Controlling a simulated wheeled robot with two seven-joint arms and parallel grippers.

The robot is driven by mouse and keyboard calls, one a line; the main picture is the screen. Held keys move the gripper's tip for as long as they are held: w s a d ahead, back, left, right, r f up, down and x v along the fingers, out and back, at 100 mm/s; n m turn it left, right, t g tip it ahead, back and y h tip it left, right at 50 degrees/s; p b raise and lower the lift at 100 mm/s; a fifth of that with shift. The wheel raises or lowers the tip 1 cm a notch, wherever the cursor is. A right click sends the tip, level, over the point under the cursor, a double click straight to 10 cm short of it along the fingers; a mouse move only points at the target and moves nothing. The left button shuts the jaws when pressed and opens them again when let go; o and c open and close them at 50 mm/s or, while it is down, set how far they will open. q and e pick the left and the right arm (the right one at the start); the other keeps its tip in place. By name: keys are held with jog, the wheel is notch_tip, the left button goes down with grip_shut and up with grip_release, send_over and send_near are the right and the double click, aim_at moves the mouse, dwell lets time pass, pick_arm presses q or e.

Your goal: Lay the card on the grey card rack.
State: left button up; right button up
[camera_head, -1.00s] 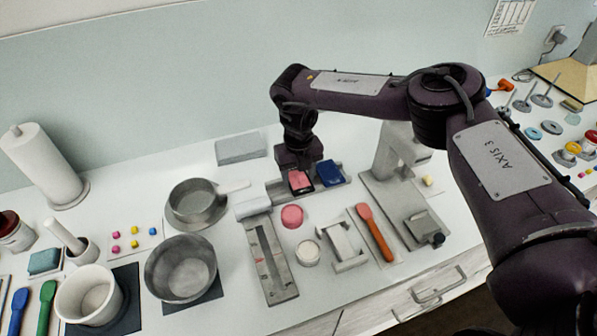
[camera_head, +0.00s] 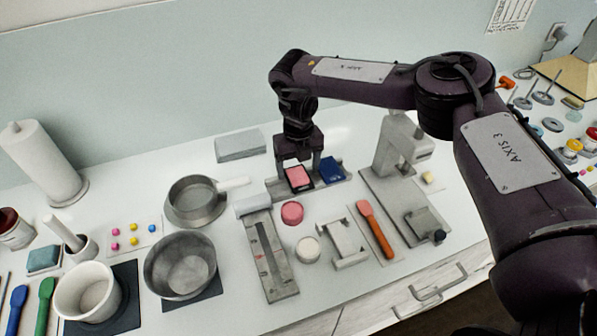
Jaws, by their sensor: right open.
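A pink card with a dark edge (camera_head: 298,177) lies tilted on the grey card rack (camera_head: 279,193), at its left part. A blue card (camera_head: 332,170) lies on the rack's right part. My right gripper (camera_head: 299,165) points down just above and behind the pink card. Its fingers are apart, one on each side of the pink card's far end, and it is open. I cannot tell whether a finger touches the card. My left gripper is not in view.
In front of the rack are a pink round piece (camera_head: 292,212), a white jar (camera_head: 308,250), a grey slotted gauge (camera_head: 268,262) and an orange spatula (camera_head: 375,230). A grey press (camera_head: 392,150) stands right. A metal pan (camera_head: 194,202) stands left. A grey block (camera_head: 240,145) lies behind.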

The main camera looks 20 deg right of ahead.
aim_at(299, 178)
notch_tip(299, 178, up, 10)
jog(key=b, duration=0.1)
jog(key=shift+b, duration=0.3)
jog(key=shift+r, duration=0.15)
